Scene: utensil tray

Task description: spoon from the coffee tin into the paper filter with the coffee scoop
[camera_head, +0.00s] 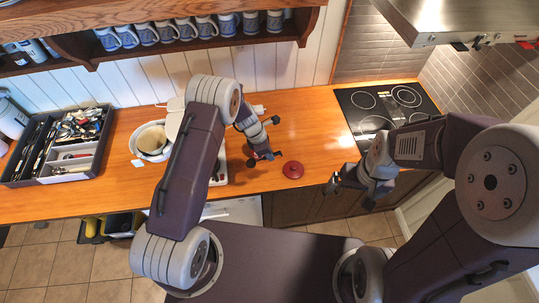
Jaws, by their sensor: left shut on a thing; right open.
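My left gripper (264,140) is over the counter, right of the forearm. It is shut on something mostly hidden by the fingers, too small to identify. A patch of dark red shows close beside it; I cannot tell whether this is the coffee tin. A round dark red lid (293,170) lies on the counter to the right of this gripper. A pale tan paper filter (152,139) appears to sit in a white round holder at the left, apart from the gripper. I cannot make out the coffee scoop. My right gripper (366,186) is open and empty by the counter's front edge.
A dark utensil tray (101,165) with cutlery stands at the left of the wooden counter (325,133). A black hob (352,105) is at the right. Mugs hang under a shelf above. A light-coloured appliance is partly hidden behind my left arm. The counter right of the lid is clear.

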